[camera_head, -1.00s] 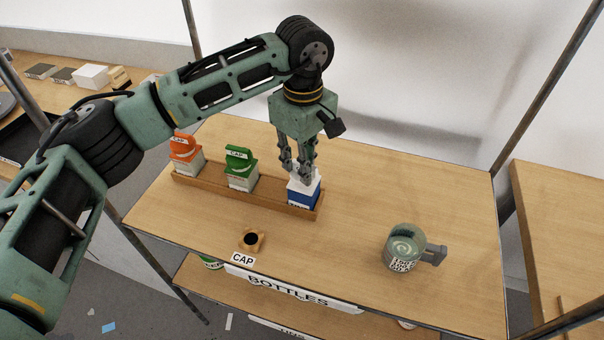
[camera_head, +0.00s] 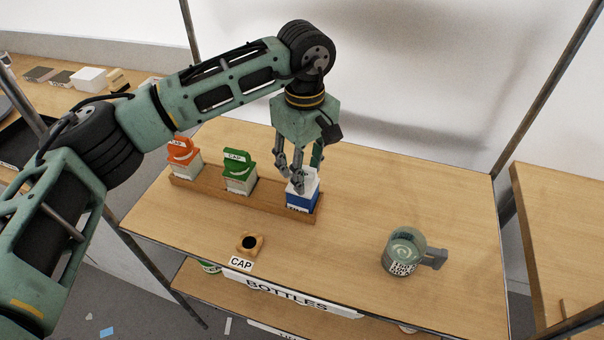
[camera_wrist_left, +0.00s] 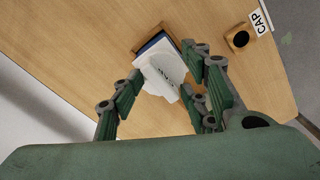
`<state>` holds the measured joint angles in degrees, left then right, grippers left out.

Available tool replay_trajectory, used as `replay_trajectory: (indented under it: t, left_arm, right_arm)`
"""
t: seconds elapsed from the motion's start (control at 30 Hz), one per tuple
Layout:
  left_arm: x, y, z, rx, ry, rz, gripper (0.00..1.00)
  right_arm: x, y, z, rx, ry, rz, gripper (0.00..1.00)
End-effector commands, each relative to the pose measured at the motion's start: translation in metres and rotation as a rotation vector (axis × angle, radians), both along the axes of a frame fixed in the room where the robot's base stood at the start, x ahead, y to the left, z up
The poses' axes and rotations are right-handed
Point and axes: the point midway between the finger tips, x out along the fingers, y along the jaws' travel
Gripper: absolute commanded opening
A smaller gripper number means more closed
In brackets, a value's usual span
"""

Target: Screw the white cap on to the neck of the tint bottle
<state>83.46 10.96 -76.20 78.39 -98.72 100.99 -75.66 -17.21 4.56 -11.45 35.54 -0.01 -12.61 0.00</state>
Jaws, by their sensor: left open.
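The tint bottle (camera_head: 300,200), blue and white, stands in the right end of a wooden rack (camera_head: 240,201). The white cap (camera_head: 308,180) sits at its top; how far it is screwed on I cannot tell. My left gripper (camera_head: 299,184) points down over the bottle, open, its fingers spread around the cap. In the left wrist view the white cap (camera_wrist_left: 160,72) shows between the open fingers, with the blue bottle (camera_wrist_left: 152,42) partly hidden beneath it. Whether any finger touches the cap is unclear. My right gripper is not in view.
A green-capped bottle (camera_head: 239,172) and an orange-capped bottle (camera_head: 184,157) share the rack. An empty wooden cap holder (camera_head: 250,243) stands near the front edge. A grey-green mug (camera_head: 403,252) stands at right. The tabletop (camera_head: 400,195) between rack and mug is clear.

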Motion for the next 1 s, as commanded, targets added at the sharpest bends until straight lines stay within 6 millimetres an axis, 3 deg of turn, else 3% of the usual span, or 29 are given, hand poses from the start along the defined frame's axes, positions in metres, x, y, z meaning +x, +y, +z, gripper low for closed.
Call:
replay_trajectory:
  t: [0.17,1.0]
  left_arm:
    - [0.001,0.001,0.005,0.001,-0.003,0.004,0.43]
    - [0.002,0.001,0.074,0.002,-0.005,0.005,0.43]
  right_arm:
    - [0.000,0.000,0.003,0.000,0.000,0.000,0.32]
    - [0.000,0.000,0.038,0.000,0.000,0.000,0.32]
